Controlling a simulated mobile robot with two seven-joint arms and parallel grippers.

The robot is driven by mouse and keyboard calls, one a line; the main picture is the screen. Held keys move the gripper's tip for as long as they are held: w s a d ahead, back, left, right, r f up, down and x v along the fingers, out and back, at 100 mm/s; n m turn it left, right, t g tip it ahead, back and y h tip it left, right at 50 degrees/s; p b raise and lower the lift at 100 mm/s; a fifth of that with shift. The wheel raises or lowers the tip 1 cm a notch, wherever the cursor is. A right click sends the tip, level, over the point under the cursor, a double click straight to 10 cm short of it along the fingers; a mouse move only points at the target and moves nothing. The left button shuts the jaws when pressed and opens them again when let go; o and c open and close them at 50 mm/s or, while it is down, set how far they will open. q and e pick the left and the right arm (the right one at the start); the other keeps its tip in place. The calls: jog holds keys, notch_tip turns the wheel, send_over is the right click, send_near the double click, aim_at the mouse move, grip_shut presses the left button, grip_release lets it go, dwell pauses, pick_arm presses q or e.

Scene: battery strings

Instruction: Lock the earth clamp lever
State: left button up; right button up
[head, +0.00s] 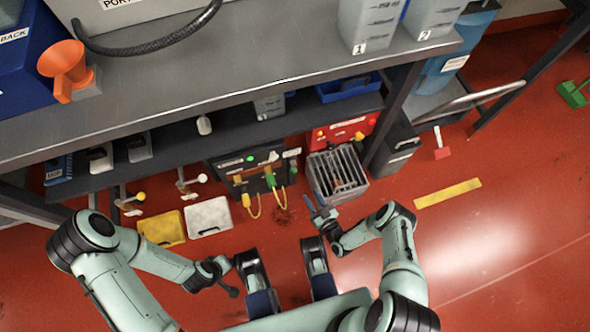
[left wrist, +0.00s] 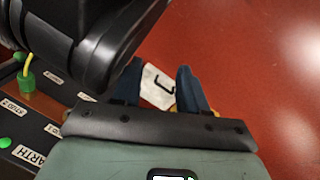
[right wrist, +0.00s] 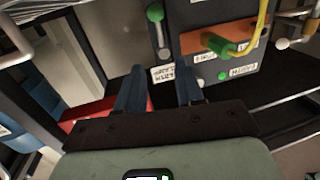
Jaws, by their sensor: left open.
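The earth clamp lever (right wrist: 156,30) shows in the right wrist view as a metal bar with a green knob at its top end, in a dark slot on the black panel. A label (right wrist: 160,76) sits just below it. In the head view the black panel (head: 226,161) stands under the bench; the lever is too small to make out there. My right gripper (head: 318,208) is in front of the panel, fingers apart and empty, and shows in its wrist view (right wrist: 160,85). My left gripper (head: 230,286) is low at the left, open and empty (left wrist: 160,85).
A green plug (right wrist: 222,46) with a yellow cable sits on a copper bar beside the lever. A grey slotted crate (head: 340,192) and a red box (head: 340,134) stand right of the panel. White (head: 208,217) and yellow (head: 161,229) cases lie left on the red floor.

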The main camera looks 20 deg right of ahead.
aim_at(293, 168)
pick_arm(q)
jog(key=s+a+f+g+b, duration=0.1)
jog(key=s+f+b, duration=0.3)
jog(key=s, duration=0.4)
jog(key=shift+f+n+g, duration=0.3)
jog(key=shift+f+g, duration=0.1)
jog(key=shift+g, duration=0.5)
pick_arm(e)
jog(key=x, duration=1.3)
jog(key=shift+r, duration=0.2)
pick_arm(q)
jog(key=shift+s, duration=0.1)
pick_arm(e)
grip_shut()
